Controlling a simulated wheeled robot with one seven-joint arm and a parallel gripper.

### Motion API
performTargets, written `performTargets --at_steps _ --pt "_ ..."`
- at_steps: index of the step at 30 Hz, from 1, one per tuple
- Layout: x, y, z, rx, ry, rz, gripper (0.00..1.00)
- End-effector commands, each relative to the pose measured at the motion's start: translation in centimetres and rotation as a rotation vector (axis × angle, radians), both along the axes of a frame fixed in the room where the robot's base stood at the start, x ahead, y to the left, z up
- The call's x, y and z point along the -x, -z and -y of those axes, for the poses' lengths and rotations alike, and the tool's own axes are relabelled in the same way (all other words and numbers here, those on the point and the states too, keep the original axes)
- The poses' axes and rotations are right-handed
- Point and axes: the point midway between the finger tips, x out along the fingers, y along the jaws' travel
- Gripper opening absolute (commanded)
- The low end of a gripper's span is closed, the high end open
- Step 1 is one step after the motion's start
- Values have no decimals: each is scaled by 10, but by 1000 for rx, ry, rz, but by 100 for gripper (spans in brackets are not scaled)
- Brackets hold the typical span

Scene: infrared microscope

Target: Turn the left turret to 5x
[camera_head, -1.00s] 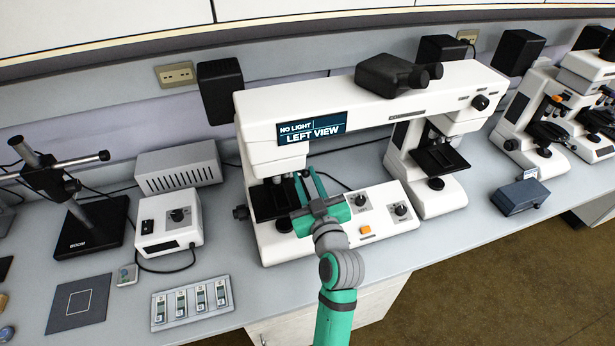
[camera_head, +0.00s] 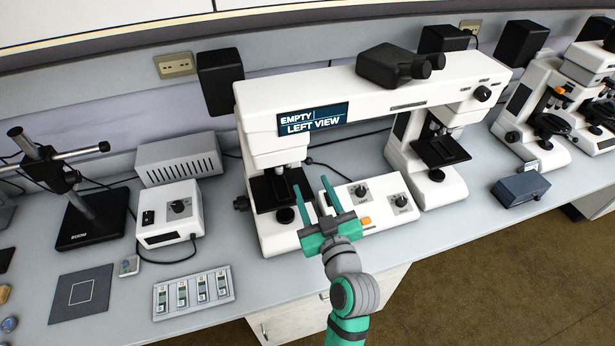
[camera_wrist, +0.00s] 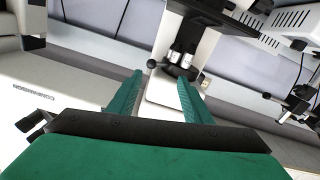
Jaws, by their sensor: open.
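The white comparison microscope (camera_head: 370,92) stands on the bench, its screen (camera_head: 312,119) reading "EMPTY | LEFT VIEW". Its left turret sits under the left head, small and dark in the head view, above the black left stage (camera_head: 268,192). In the wrist view, which looks upside down, the turret (camera_wrist: 181,72) is dark with silver objectives (camera_wrist: 182,52) pointing at the stage (camera_wrist: 205,10). My gripper (camera_head: 311,186) is open and empty, in front and right of the left stage, apart from the turret. It also shows in the wrist view (camera_wrist: 157,82). The magnification markings are unreadable.
A white control panel (camera_head: 375,204) with knobs and an orange button lies right of my gripper. The right stage (camera_head: 440,150) stands further right. A lamp supply box (camera_head: 168,213) and a slide tray (camera_head: 193,293) are at the left. The bench's front edge is close.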

Motion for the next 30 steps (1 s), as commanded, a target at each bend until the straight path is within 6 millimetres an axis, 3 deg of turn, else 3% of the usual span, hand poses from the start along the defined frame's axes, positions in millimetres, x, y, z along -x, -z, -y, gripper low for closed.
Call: performTargets --at_steps 3,9,26,30 --pt "17 0 5 1 -1 -1 45" --pt "32 0 9 0 -1 1 45" --pt "33 0 9 0 -1 0 45" --pt "39 14 10 -17 20 -21 45"
